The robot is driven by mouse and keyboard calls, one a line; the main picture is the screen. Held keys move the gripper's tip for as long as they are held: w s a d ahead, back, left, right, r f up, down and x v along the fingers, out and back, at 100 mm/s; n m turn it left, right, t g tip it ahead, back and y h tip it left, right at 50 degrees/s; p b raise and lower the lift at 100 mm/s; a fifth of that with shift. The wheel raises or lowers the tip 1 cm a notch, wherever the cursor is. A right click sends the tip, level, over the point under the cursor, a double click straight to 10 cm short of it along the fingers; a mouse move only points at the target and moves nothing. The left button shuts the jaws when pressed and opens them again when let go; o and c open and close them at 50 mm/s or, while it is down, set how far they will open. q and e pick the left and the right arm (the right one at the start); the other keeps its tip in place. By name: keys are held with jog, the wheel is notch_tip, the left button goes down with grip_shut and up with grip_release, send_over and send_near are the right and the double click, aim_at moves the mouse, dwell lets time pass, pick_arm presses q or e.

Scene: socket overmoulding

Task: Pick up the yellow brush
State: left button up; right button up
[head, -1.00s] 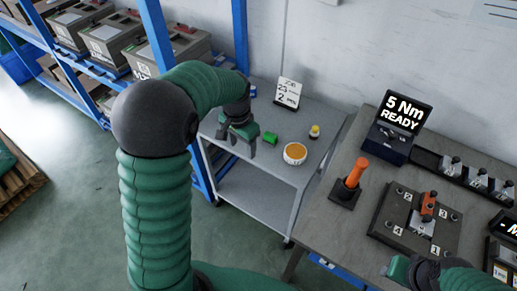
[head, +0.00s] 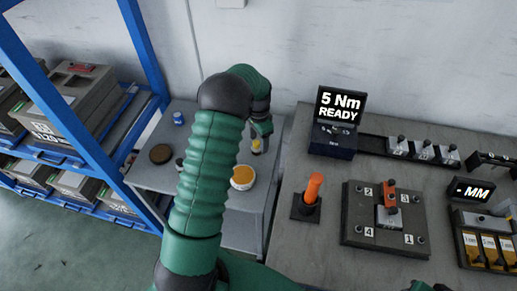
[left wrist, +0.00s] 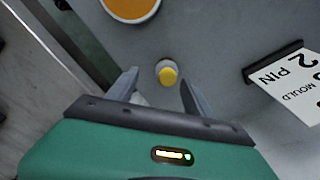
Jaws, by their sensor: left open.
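The yellow brush shows as a small upright piece with a yellow top and pale base (left wrist: 168,74) in the left wrist view. It also shows in the head view (head: 256,147), partly behind my gripper. It stands on the grey cart top (head: 222,226). My left gripper (head: 262,130) is above it. In the left wrist view the gripper (left wrist: 158,88) has its two fingers apart, with the brush just beyond the tips, between their lines, and nothing held. Only a green sliver of my right gripper (head: 420,286) shows at the head view's bottom edge.
A round tub with orange contents (head: 242,178) stands near the brush. A white sign (left wrist: 295,80) stands to the right in the left wrist view. A dark round piece (head: 160,153) and a blue item (head: 178,118) are on the cart. The workbench (head: 330,235) is to the right.

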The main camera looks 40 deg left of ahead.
aim_at(256, 142)
pick_arm(q)
jog(key=f, duration=0.1)
jog(key=a+f, duration=0.1)
jog(key=f, duration=0.2)
jog(key=shift+w+a+f, duration=0.15)
jog(key=shift+a+f, duration=0.05)
jog(key=shift+a, duration=0.1)
pick_arm(e)
jog(key=shift+w+a, duration=0.25)
jog(key=shift+a, duration=0.45)
pick_arm(q)
jog(key=shift+a, duration=0.2)
jog(key=shift+d+r, duration=0.1)
jog(key=shift+d, duration=0.1)
jog(key=shift+c, duration=1.3)
jog(key=shift+d+r, duration=0.2)
jog(key=shift+d, duration=0.2)
jog(key=c, duration=0.5)
jog(key=shift+c, duration=2.2)
jog(key=shift+a, duration=0.1)
grip_shut()
jog(key=shift+s+a+f, duration=0.1)
jog(key=shift+s+a, duration=0.1)
pick_arm(e)
jog(key=shift+s+r, duration=0.15)
jog(key=shift+s, duration=0.05)
